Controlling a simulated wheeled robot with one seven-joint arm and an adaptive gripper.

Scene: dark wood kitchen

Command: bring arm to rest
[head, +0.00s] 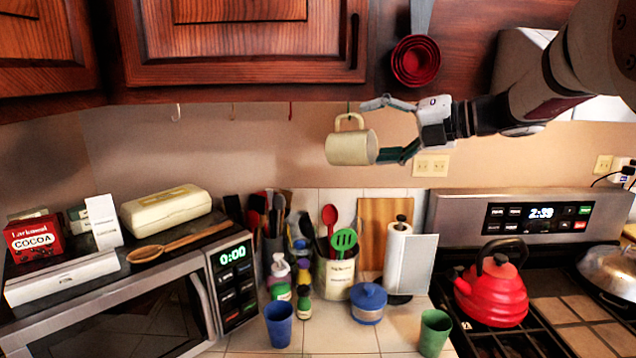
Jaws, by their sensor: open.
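My gripper (388,128) is at the upper middle of the head view, with its arm coming in from the upper right. Its two fingers are spread apart and point left. A cream mug (350,147) hangs under the upper cabinet by its handle, which is turned upward, at a hook (348,106). The mug is just left of the fingertips and partly between them in the picture. The lower finger shows close to the mug's right end; I cannot tell whether they touch.
Dark wood cabinets (240,50) run overhead, with red measuring cups (415,60) hanging near my arm. Below are a microwave (120,310), a blue cup (278,324), a green cup (433,333), a utensil crock (338,275) and a red kettle (492,290) on the stove. The air above the counter is free.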

